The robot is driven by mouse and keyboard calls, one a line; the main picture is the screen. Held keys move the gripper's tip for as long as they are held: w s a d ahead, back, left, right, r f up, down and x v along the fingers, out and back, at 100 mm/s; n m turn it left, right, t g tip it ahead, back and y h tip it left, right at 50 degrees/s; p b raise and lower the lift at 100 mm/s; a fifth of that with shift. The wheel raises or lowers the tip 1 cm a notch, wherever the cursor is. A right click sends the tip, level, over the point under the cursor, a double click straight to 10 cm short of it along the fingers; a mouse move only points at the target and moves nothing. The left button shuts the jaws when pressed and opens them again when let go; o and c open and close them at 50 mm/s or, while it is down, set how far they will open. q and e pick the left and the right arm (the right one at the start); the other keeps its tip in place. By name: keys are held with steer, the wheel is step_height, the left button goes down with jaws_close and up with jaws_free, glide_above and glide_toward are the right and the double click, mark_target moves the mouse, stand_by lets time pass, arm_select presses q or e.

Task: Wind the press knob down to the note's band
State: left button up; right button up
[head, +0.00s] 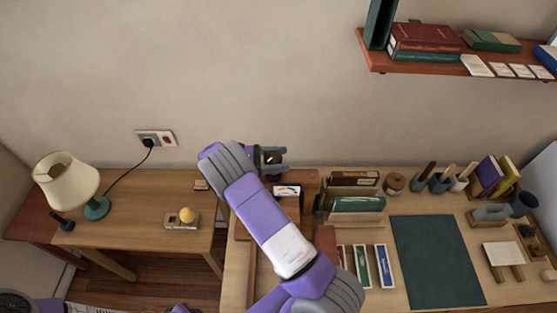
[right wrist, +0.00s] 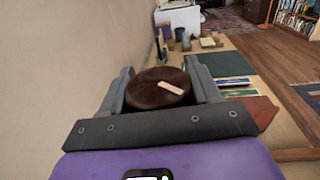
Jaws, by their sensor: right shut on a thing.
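The press knob (right wrist: 158,88) is a dark brown round disc with a pale pointer strip on top. In the right wrist view it sits between the two grey fingers of my right gripper (right wrist: 160,87), which is shut on it. In the head view the right gripper (head: 272,158) is above the wooden press (head: 306,185) near the wall, and the knob is mostly hidden by the fingers. A small white card with coloured marks (head: 287,190) shows on the press beside my arm. I cannot read it or make out the note's band.
To the right are book racks (head: 358,203), a dark green mat (head: 436,262), several pots and a card stand (head: 503,254). At left, a side table holds a lamp (head: 66,182). A wall shelf (head: 430,67) is above right. The wall is close behind the press.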

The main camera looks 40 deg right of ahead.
steer(key=shift+r+m+g+y, duration=0.35)
steer(key=shift+m+g+y, duration=0.15)
steer(key=shift+m+g, duration=0.15)
steer(key=o, duration=1)
steer(key=shift+f, duration=0.15)
steer(key=shift+w+a+f+b, duration=0.1)
steer(key=shift+w+a+b, duration=0.2)
steer(key=shift+a, duration=0.15)
steer(key=shift+b+v, duration=0.4)
steer(key=shift+v, duration=2.85)
